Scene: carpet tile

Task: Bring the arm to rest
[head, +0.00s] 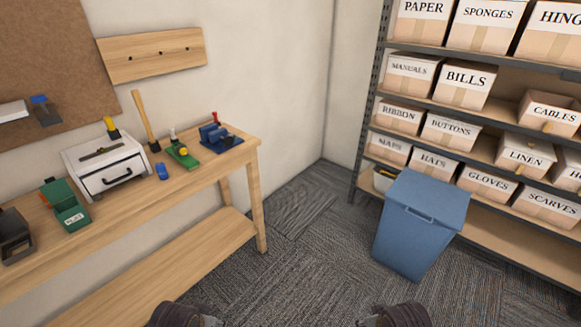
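My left arm's dark end (183,314) shows at the bottom edge, left of centre, with a small grey part at its right side. My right arm's dark end (402,315) shows at the bottom edge, right of centre, with a small grey part at its left side. Both are cut off by the picture edge, so I cannot tell whether the fingers are open or shut. Neither appears to touch anything, and I see nothing held.
A wooden workbench (215,170) with a white toolbox (108,168), a green tool (66,208) and other tools runs along the left. A blue lidded bin (415,225) stands before a shelf rack (372,95) of labelled boxes. Carpet (300,255) between is clear.

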